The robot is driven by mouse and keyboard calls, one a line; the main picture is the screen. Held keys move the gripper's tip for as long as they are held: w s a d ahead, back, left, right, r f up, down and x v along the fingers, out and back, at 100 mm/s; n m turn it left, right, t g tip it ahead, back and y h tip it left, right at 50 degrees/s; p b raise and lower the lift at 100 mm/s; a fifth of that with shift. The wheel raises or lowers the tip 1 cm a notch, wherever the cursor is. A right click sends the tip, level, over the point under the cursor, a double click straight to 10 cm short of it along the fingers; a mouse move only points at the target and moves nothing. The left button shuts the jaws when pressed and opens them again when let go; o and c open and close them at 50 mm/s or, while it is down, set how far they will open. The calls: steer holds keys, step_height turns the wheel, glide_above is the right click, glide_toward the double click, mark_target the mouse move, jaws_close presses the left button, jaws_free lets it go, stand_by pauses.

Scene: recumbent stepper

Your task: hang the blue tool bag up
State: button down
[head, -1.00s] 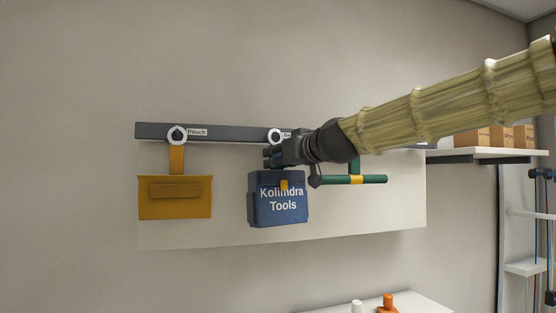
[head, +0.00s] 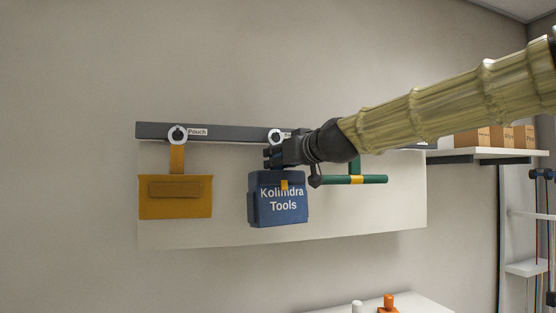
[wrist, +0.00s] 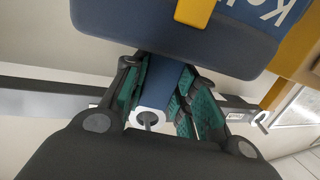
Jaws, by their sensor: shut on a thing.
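The blue tool bag (head: 278,205), lettered "Kolimdra Tools", hangs upright below my gripper (head: 270,157) in front of the white wall panel. In the wrist view my gripper (wrist: 165,95) has its green-padded fingers shut on the bag's blue strap (wrist: 160,80). The bag's body (wrist: 175,30) fills the top of that view. A white round hook plate (head: 277,136) on the dark rail (head: 240,133) is just above my gripper, and the plate also shows at the strap's end in the wrist view (wrist: 147,118). I cannot tell whether the strap is over the hook.
A mustard pouch (head: 175,206) hangs from the left hook (head: 177,135), labelled "Pouch". A green bar with a yellow band (head: 357,179) hangs close to the right of the bag. A shelf with boxes (head: 490,155) is at the right. The panel between pouch and bag is clear.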

steer(key=c, duration=0.7)
jaws_free()
steer(key=shift+c, duration=0.2)
steer(key=v, duration=0.6)
steer(key=shift+r, duration=0.1)
stand_by(0.3)
steer(key=shift+p+v, duration=1)
steer(key=shift+p, duration=1.3)
steer(key=shift+w+f+b, duration=0.1)
steer(key=shift+f+b, duration=0.1)
steer(key=shift+b, duration=0.1)
